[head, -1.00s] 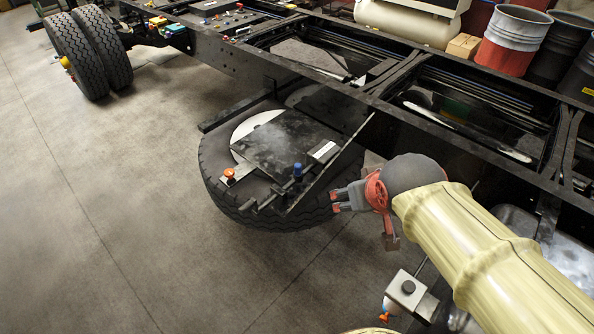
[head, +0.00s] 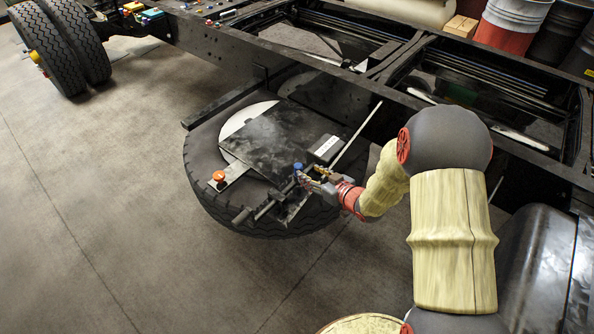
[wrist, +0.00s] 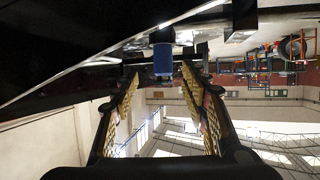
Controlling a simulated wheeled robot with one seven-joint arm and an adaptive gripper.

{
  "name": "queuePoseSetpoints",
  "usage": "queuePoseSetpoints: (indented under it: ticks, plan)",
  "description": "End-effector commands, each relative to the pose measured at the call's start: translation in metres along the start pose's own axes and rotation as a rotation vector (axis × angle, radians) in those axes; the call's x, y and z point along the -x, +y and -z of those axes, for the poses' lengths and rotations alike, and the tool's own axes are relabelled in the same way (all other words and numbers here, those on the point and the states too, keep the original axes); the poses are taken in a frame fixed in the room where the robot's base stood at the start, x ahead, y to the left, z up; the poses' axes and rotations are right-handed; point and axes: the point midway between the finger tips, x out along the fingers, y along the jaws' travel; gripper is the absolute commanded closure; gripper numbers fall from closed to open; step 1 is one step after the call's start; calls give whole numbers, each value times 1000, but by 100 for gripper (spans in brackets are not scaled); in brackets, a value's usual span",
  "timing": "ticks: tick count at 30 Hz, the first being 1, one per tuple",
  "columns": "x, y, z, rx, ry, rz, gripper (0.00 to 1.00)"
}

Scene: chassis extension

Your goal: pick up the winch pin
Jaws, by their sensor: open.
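A blue-topped pin (head: 298,167), which I take for the winch pin, stands at the front of the dark plate assembly over the spare wheel. In the wrist view its blue cylindrical head (wrist: 162,59) shows between the fingertips or just beyond them. My gripper (head: 306,182) is open and empty, reaching in from the right at the blue head. In the wrist view the two ridged fingers of my gripper (wrist: 161,76) stand apart on either side of it. I cannot tell whether they touch it. The pin's lower part is hidden.
An orange knob (head: 219,176) sits on a bracket to the left. The spare wheel (head: 212,205) hangs beneath the black chassis frame (head: 235,88). A slanted rod (head: 357,135) rises just behind my gripper.

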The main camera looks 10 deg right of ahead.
Motion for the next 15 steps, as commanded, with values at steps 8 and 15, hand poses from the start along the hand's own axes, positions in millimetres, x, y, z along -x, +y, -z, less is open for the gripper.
queuePoseSetpoints:
  ticks: [8,15]
  plan:
    - [-26,-2,-1,1,2,3,55]
    - [-52,-6,-2,2,3,3,55]
